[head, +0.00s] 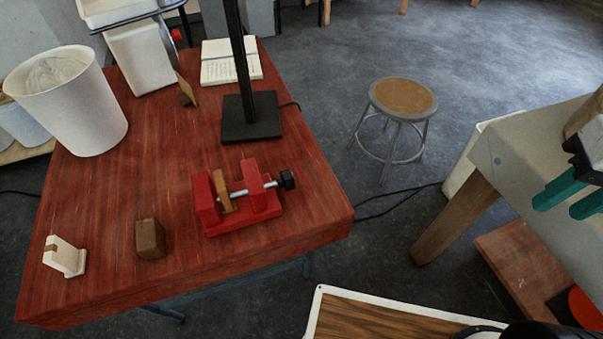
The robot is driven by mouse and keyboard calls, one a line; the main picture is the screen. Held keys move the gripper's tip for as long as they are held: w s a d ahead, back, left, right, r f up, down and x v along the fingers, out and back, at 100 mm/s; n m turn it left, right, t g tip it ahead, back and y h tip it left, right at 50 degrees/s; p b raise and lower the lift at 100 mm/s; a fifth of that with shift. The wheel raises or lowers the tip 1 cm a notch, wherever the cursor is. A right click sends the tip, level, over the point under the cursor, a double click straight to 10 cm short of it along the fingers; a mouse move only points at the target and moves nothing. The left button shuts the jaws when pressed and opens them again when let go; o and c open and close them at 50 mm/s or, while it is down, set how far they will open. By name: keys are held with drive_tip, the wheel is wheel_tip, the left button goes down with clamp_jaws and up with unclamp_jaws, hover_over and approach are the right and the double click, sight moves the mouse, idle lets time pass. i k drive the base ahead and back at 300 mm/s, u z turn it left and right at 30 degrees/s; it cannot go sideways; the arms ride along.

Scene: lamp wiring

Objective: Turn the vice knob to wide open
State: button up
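The red vice (262,205) sits near the right front part of the red wooden table. Its black knob (288,180) sticks out at the right end of a metal screw. A tan wooden piece (222,192) stands between the jaws, near the left jaw; whether it is clamped I cannot tell. My gripper (556,208), with two teal fingers, is at the far right edge, well away from the vice. The fingers are apart with nothing visible between them. Part of it is cut off by the frame.
A black lamp base with a post (250,118) stands behind the vice. A brown block (150,239) and a white block (64,256) lie to its left. A stool (403,97) and a pale table (545,150) stand to the right. Floor shows between the tables.

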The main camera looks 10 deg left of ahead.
sight(285, 180)
drive_tip(key=z, duration=2)
drive_tip(key=k, duration=0.75)
drive_tip(key=u, duration=1.45)
drive_tip(key=i, duration=0.5)
drive_tip(key=z, duration=0.05)
